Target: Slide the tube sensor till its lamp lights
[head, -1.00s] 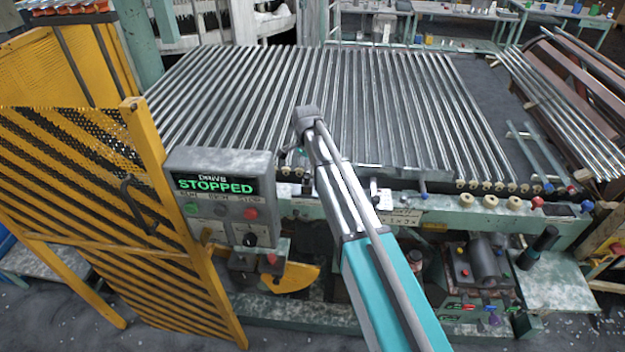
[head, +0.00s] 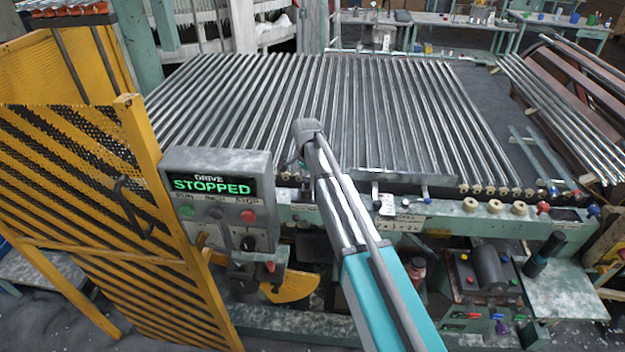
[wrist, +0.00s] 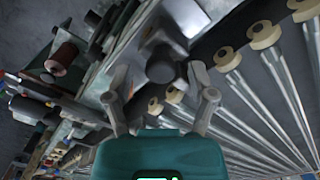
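In the wrist view my gripper (wrist: 158,75) has its two grey fingers spread apart. A dark block (wrist: 160,65) with a rounded face shows between the fingertips; it may be the tube sensor, but I cannot tell for sure. I see a gap between it and each finger, and no lit lamp on it. In the head view my arm reaches to the front rail (head: 460,222) of the roller bed, and its wrist hides the fingers and whatever is at them.
Long metal rollers (head: 330,110) fill the bed behind the rail. The control box (head: 218,210) at left reads DRIVE STOPPED in green. A yellow striped guard (head: 90,210) stands left of it. Small levers and knobs line the rail to the right of my arm.

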